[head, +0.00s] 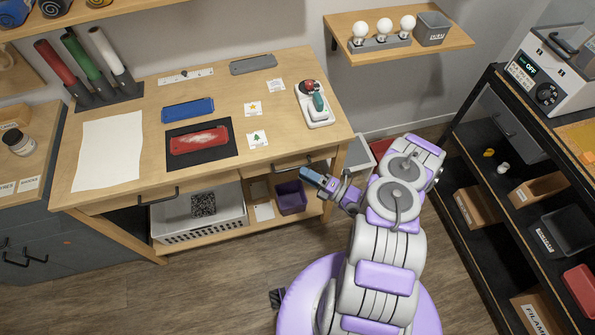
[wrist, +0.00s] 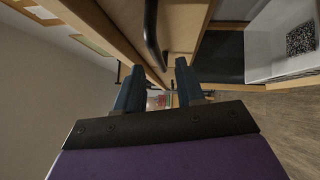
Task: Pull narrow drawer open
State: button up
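The narrow drawer (head: 275,166) is at the right of the workbench front, under the top, and looks shut. Its dark bar handle (head: 293,165) shows in the head view. My gripper (head: 309,175) is just in front of and below the handle's right end. In the wrist view my gripper (wrist: 158,68) has its two blue fingers apart with nothing between them.
The wide drawer (head: 130,202) with its own handle is to the left. Below are a white basket (head: 198,228) and a purple bin (head: 291,197) on the low shelf. A black shelf rack (head: 480,165) stands at the right.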

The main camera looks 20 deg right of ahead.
jog(key=shift+x, duration=1.95)
jog(key=shift+c, duration=0.2)
grip_shut()
